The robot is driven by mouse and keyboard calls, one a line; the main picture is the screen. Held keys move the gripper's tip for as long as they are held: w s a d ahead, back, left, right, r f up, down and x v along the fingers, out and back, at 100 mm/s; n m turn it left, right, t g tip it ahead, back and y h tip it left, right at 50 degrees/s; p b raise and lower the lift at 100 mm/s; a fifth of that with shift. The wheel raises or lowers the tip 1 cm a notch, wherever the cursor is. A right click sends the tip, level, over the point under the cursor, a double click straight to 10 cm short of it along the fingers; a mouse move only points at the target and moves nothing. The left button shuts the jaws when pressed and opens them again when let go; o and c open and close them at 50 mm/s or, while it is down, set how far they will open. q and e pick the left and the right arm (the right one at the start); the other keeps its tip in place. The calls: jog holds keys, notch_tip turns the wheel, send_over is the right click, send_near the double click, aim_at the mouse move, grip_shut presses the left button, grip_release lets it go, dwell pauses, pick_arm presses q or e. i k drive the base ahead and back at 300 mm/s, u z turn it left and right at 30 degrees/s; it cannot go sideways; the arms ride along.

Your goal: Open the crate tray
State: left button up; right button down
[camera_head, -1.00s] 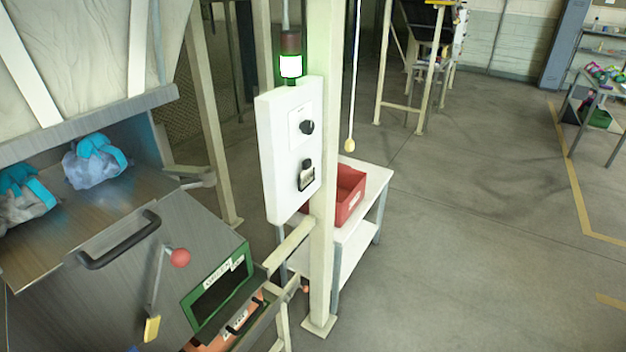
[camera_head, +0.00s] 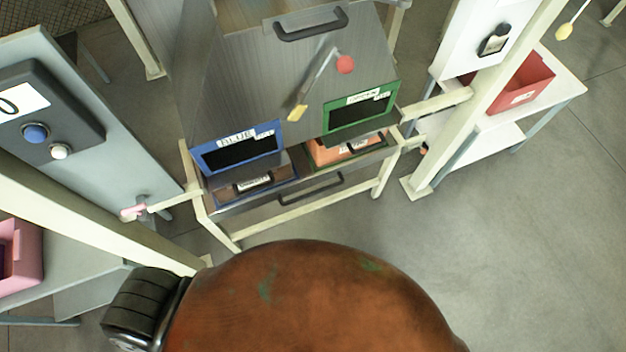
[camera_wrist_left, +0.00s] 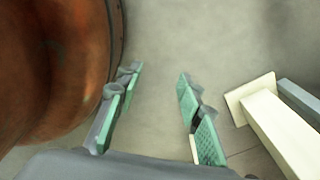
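The crate tray (camera_head: 285,202) is a grey tray low in the pale frame of the sorting machine, with a black bar handle (camera_head: 311,190) on its front. It looks pushed in. A dark crate with a blue rim (camera_head: 222,194) sits below the blue slot, and an orange crate (camera_head: 329,152) sits below the green slot. My left gripper (camera_wrist_left: 152,108) shows only in the left wrist view, its green-padded fingers apart with bare floor between them. It is empty and away from the handle, which that view does not show. My right gripper is not in view.
A pale post (camera_head: 437,160) stands right of the machine, beside a white table with a red bin (camera_head: 521,84). A grey control panel (camera_head: 50,110) and a pink bin (camera_head: 18,255) are at left. The floor right of the machine is clear.

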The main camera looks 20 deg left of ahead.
aim_at(306, 173)
jog(key=k, duration=1.2)
jog(key=u, duration=0.75)
jog(key=i, duration=1.05)
jog(key=z, duration=0.7)
